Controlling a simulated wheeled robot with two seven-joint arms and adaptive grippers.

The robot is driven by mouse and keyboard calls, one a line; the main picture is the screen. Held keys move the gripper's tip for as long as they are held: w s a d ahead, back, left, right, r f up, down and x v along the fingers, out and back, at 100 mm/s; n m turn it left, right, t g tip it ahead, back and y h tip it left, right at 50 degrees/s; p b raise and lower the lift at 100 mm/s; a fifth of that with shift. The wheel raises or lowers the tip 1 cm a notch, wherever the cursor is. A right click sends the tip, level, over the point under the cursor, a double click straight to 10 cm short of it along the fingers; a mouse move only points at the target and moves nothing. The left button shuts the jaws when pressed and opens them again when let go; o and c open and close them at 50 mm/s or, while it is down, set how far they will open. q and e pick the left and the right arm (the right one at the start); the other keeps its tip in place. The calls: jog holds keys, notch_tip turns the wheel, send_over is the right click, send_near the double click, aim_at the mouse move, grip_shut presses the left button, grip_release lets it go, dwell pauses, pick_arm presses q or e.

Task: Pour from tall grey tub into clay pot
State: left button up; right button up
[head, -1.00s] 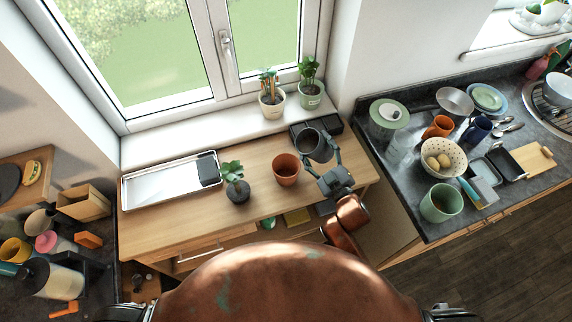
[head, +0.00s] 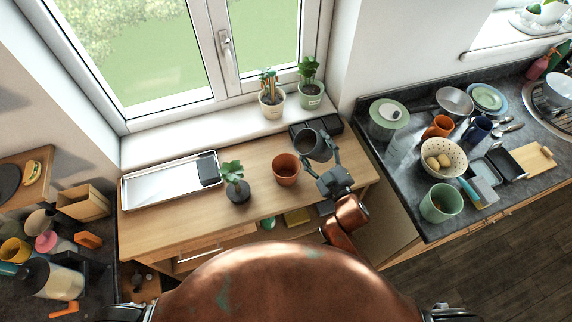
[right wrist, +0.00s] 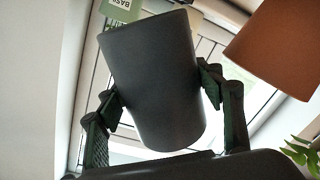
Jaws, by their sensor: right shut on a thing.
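The tall grey tub (head: 309,144) is held in my right gripper (head: 322,159), just right of the clay pot and above the wooden counter. It is tilted, and its mouth leans toward the upper left in the head view. In the right wrist view the tub (right wrist: 152,80) sits between both fingers of the gripper (right wrist: 158,95). The clay pot (head: 286,170) stands upright on the counter and appears apart from the tub. It also shows at the upper right of the right wrist view (right wrist: 280,45). The tub's contents cannot be made out. My left gripper is not in view.
A small potted plant (head: 236,184) stands left of the clay pot. A silver tray (head: 158,187) with a dark item (head: 208,169) lies farther left. A black box (head: 331,124) is behind the tub. Two potted plants stand on the windowsill. The wooden counter (head: 262,208) is bare at the front.

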aim_at(313, 144)
jog(key=shift+a+r+n, duration=0.15)
jog(key=shift+r+n, duration=0.4)
jog(key=shift+n, duration=0.25)
dwell(1.4)
jog(key=shift+f+n, duration=0.2)
jog(key=shift+n, duration=0.4)
dwell(1.9)
